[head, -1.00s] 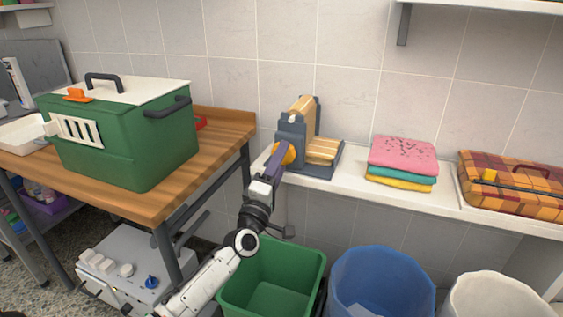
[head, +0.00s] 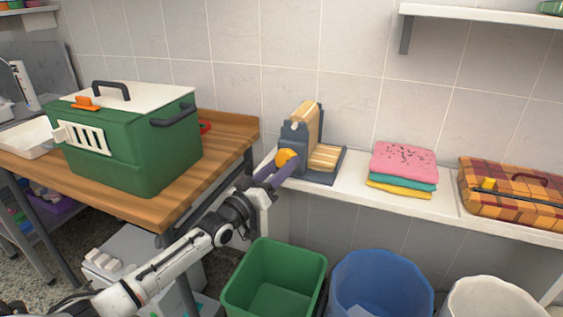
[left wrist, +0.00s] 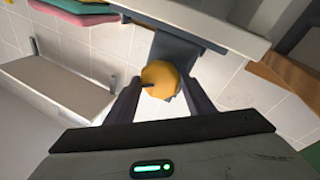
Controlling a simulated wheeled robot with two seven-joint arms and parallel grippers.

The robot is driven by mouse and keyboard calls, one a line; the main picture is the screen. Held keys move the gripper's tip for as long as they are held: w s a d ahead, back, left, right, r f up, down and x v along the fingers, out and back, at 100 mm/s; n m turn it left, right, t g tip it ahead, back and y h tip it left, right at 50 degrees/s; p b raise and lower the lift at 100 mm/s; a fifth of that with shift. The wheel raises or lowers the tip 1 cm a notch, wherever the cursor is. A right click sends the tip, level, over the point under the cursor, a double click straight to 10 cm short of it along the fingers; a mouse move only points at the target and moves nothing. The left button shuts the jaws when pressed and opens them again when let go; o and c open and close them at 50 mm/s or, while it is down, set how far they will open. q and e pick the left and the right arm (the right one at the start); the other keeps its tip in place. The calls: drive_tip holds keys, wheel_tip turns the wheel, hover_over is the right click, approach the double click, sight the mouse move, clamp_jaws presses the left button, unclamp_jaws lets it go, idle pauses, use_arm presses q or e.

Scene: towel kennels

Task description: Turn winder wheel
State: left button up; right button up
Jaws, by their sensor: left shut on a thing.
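The winder (head: 301,146) is a dark grey stand on the white shelf with a roll of striped tan towel, its loose end lying over the base. Its orange-yellow wheel (head: 287,158) faces me on the left side. My left gripper (head: 281,170) reaches up to it from the lower left, its fingers at the wheel. In the left wrist view the wheel (left wrist: 160,79) sits between the two fingertips of my left gripper (left wrist: 156,92), which is shut on it. The fingers hide part of the wheel in the head view. My right gripper is not in view.
Folded towels (head: 403,168) lie right of the winder, then a plaid case (head: 515,192). A green bin (head: 274,279) and a blue bin (head: 381,285) stand below the shelf. A green kennel (head: 127,142) sits on the wooden table (head: 228,128) at left.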

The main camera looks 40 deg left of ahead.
use_arm(q)
drive_tip(key=shift+a+m+g+h+p, duration=0.1)
drive_tip(key=shift+m+g+h+p, duration=0.25)
drive_tip(key=shift+m+p, duration=0.85)
drive_tip(key=shift+m, duration=0.6)
drive_tip(key=o, duration=1.1)
drive_tip(key=shift+c, duration=0.2)
drive_tip(key=shift+s, duration=0.1)
drive_tip(key=s+f, duration=0.1)
drive_tip(key=s, duration=0.9)
drive_tip(key=shift+a, duration=0.4)
